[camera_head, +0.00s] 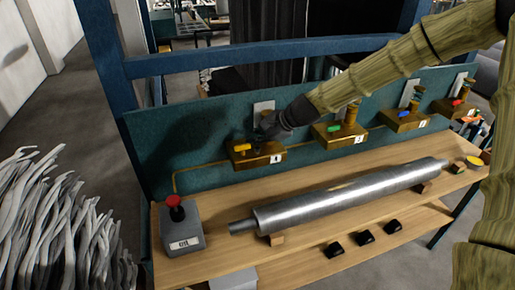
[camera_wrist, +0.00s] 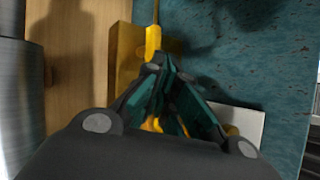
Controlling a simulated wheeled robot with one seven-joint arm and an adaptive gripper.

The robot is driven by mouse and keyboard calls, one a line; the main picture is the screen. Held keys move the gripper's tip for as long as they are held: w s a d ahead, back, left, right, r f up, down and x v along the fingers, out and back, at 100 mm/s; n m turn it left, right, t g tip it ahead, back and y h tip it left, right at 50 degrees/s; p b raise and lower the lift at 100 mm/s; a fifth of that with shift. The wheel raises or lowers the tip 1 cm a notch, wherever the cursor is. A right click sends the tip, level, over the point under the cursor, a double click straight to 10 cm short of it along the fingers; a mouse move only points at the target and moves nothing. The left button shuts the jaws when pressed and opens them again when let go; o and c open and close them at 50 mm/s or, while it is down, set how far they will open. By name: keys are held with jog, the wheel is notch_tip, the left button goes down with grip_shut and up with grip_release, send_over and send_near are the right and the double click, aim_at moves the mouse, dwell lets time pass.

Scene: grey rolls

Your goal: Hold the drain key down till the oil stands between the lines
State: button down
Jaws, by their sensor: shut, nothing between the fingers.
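A brass block (camera_head: 256,156) with a number tag stands at the left end of a row along the bench's back panel. A yellow key (camera_head: 242,147) sits on its left side; it also shows in the wrist view (camera_wrist: 153,42). My gripper (camera_head: 264,134) is shut, pointing down over this block just right of the key. In the wrist view its fingertips (camera_wrist: 163,62) meet at the key's near end; I cannot tell if they press on it. A white card (camera_head: 264,107) stands behind. The oil level and its lines cannot be made out, as my gripper covers that part.
More brass blocks stand to the right, with green (camera_head: 333,128), blue (camera_head: 404,115) and red (camera_head: 457,103) keys. A long steel roll (camera_head: 345,195) lies across the bench in front. A grey box with a red button (camera_head: 175,202) stands at the left.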

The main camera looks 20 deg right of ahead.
jog(key=shift+f, duration=0.1)
jog(key=shift+f, duration=0.3)
jog(key=shift+f+b, duration=0.45)
dwell(0.8)
jog(key=shift+s+f, duration=0.35)
jog(key=shift+f, duration=0.15)
dwell(0.8)
jog(key=shift+r, duration=0.1)
jog(key=shift+w+r+p, duration=0.45)
jog(key=shift+r+p, duration=0.1)
jog(key=shift+r, duration=0.4)
